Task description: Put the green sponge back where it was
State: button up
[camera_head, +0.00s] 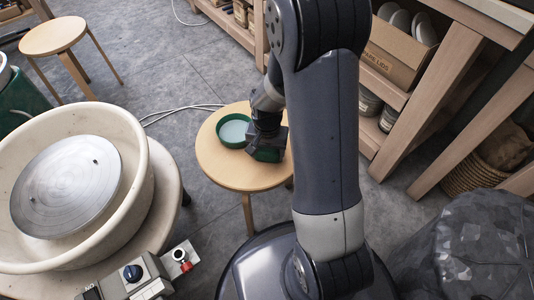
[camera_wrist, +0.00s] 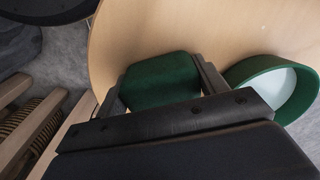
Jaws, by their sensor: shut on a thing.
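The green sponge (camera_wrist: 160,82) is between the two fingers of my gripper (camera_wrist: 158,88) in the wrist view, and the gripper is shut on it. In the head view my gripper (camera_head: 266,144) is over the front right part of a round wooden stool (camera_head: 225,176), with a bit of the sponge (camera_head: 265,155) showing beneath it. The sponge is at or just above the stool top; I cannot tell if it touches. A green round dish (camera_head: 234,130) with a pale inside stands on the stool just left of the gripper; it also shows in the wrist view (camera_wrist: 285,85).
A potter's wheel with a large cream basin (camera_head: 130,130) stands at the left. Another wooden stool (camera_head: 54,36) is at the back left. Wooden shelving with a cardboard box (camera_head: 395,55) is at the right. A white cable (camera_head: 180,111) lies on the floor behind the stool.

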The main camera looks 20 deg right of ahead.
jog(key=shift+f, duration=0.1)
jog(key=shift+f, duration=0.15)
jog(key=o, duration=1)
jog(key=shift+o, duration=0.2)
jog(key=shift+r, duration=0.2)
notch_tip(320, 180, up, 12)
jog(key=p, duration=0.4)
